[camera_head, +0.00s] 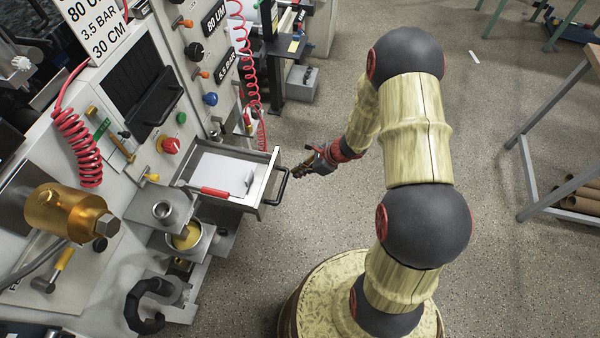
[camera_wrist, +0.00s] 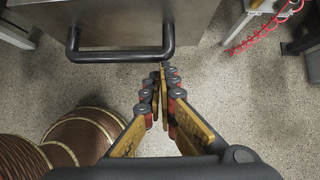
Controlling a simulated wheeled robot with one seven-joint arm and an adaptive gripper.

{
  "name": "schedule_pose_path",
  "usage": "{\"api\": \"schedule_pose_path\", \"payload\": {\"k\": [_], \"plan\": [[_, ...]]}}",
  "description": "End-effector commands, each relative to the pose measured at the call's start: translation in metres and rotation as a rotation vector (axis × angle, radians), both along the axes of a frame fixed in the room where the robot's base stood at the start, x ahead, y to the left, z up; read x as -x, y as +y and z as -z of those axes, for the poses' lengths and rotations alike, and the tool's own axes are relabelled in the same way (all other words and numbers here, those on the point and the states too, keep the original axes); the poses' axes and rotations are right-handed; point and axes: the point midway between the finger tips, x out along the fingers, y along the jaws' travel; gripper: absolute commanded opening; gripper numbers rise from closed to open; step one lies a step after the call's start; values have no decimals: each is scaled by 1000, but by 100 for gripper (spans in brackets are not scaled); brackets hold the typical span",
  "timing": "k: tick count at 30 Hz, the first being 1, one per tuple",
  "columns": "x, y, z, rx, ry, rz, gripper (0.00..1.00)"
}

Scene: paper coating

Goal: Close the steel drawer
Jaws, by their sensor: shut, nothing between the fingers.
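The steel drawer (camera_head: 262,182) stands open, pulled out of the machine front toward my arm. A white sheet or pad and a red-handled tool lie inside it. Its dark bar handle (camera_head: 277,186) is on the front face. My gripper (camera_head: 297,174) is just in front of the handle, shut and empty. In the wrist view my closed fingers (camera_wrist: 162,70) point at the right end of the handle (camera_wrist: 120,57), with the drawer front (camera_wrist: 120,25) behind it. I cannot tell whether the fingertips touch the handle.
The machine panel (camera_head: 140,130) with knobs, a red button (camera_head: 169,145) and red coiled hoses (camera_head: 78,148) lies left of the drawer. A yellow-filled pot (camera_head: 187,236) sits below it. A table (camera_head: 560,130) stands at the right. The floor between is clear.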

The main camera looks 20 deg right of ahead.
Motion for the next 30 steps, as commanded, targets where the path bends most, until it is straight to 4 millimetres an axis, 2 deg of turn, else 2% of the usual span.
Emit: {"api": "schedule_pose_path", "payload": {"k": [5, 11, 30], "plan": [[-8, 12, 1, 0, -1, -4, 0], [-30, 43, 1, 1, -2, -7, 0], [-132, 186, 1, -1, 1, -7, 0]]}}
